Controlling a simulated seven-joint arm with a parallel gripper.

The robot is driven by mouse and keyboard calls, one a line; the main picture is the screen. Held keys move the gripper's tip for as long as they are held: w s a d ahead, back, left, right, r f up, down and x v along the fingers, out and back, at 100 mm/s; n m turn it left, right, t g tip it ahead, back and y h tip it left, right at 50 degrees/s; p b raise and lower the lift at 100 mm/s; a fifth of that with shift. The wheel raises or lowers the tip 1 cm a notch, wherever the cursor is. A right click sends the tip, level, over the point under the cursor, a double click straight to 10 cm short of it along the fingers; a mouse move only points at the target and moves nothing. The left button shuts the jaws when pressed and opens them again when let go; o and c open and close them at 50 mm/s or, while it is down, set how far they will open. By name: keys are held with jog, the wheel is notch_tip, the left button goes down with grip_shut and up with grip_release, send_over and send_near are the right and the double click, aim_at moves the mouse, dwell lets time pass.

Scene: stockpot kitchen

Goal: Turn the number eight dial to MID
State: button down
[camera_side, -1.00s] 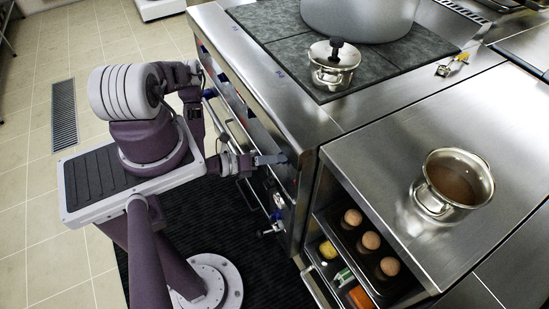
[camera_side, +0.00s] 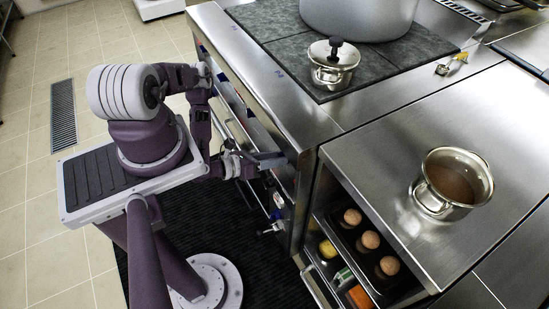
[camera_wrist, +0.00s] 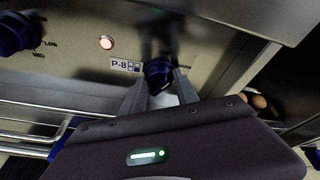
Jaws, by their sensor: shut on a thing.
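The number eight dial (camera_wrist: 157,72) is a dark blue knob on the steel front panel in the wrist view, right of a "P-8" label (camera_wrist: 125,66). My gripper (camera_wrist: 160,86) has one finger on each side of the knob and is shut on it. The marks around this dial are not readable, so its setting cannot be told. In the side view my gripper (camera_side: 281,160) reaches the stove front; the dial is not distinguishable there.
A rail (camera_wrist: 30,136) runs below. An open drawer with eggs (camera_side: 370,239) is right of my gripper.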

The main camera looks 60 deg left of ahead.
jog(key=c, duration=0.9)
grip_release()
